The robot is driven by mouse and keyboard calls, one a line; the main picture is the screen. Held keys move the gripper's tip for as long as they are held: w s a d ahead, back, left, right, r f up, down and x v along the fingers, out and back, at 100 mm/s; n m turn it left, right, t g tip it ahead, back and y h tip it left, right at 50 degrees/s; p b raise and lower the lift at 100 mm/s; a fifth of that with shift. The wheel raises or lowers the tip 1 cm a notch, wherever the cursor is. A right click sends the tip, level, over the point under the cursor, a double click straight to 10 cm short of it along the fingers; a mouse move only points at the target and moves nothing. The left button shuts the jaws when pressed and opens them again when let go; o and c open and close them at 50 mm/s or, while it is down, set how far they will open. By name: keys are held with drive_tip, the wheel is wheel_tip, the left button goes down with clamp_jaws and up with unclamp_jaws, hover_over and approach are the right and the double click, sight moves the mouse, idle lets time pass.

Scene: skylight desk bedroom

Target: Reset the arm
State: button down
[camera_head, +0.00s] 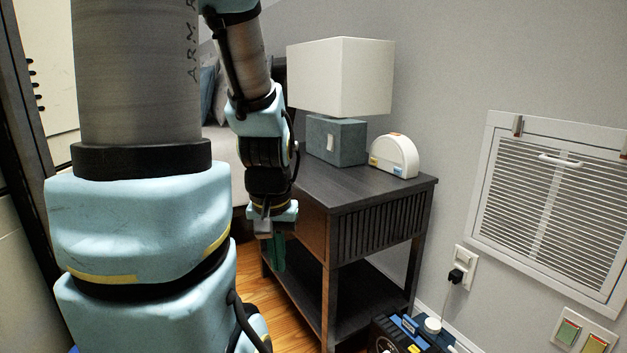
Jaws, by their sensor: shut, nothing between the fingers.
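My arm, light blue and grey, fills the left half of the head view. It bends down so that my gripper (272,262) points at the floor, in front of the dark nightstand's left part. The green fingers are together, and I see nothing between them. The fingertips are small in the view.
The dark nightstand (385,192) carries a lamp with a white shade (341,77) and a white rounded device (394,156). A wall vent (548,210) and a plugged outlet (463,272) are at the right. A black device (408,335) stands at the bottom. Wooden floor (290,315) shows below my gripper.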

wheel_tip(320, 180, up, 23)
drive_tip(key=p, duration=2)
drive_tip(key=shift+r+p, duration=0.15)
drive_tip(key=shift+p, duration=0.25)
